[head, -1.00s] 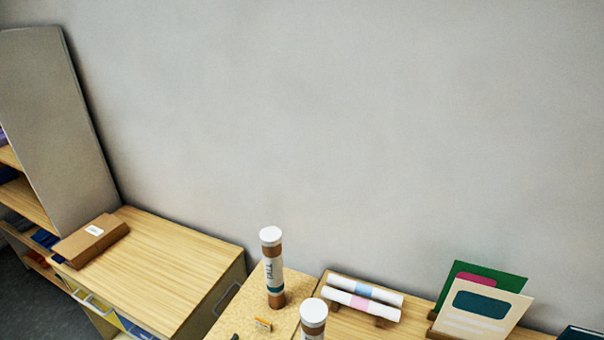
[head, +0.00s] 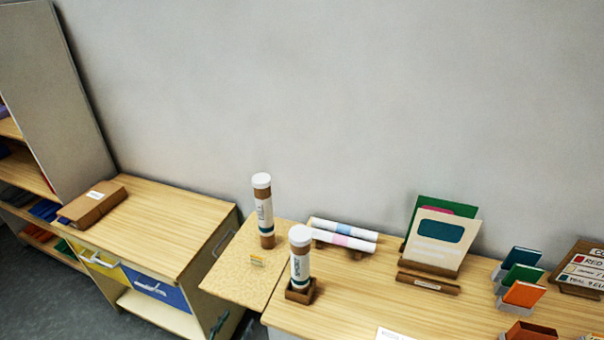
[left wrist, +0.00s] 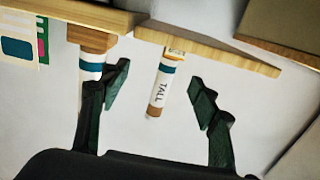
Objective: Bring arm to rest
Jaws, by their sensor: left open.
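My left gripper (head: 221,323) shows small and dark at the bottom of the head view, in front of the cork-topped surface. In the left wrist view its two dark green fingers (left wrist: 160,88) are spread apart with nothing between them. That view is upside down. A brown tube (head: 264,212) with a white cap and label stands upright on the cork surface; its label reads TALL in the left wrist view (left wrist: 160,90), beyond the fingers. A second tube (head: 300,262) stands in a small wooden holder (head: 300,293) on the table. My right gripper is not in view.
A low cabinet (head: 170,222) with a brown folder (head: 92,204) stands left. The cork surface (head: 228,275) holds a small yellow tag. On the table (head: 360,300) are rolled sheets (head: 343,235), a card stand (head: 437,242) and colored cards (head: 523,277). The cabinet's top is mostly clear.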

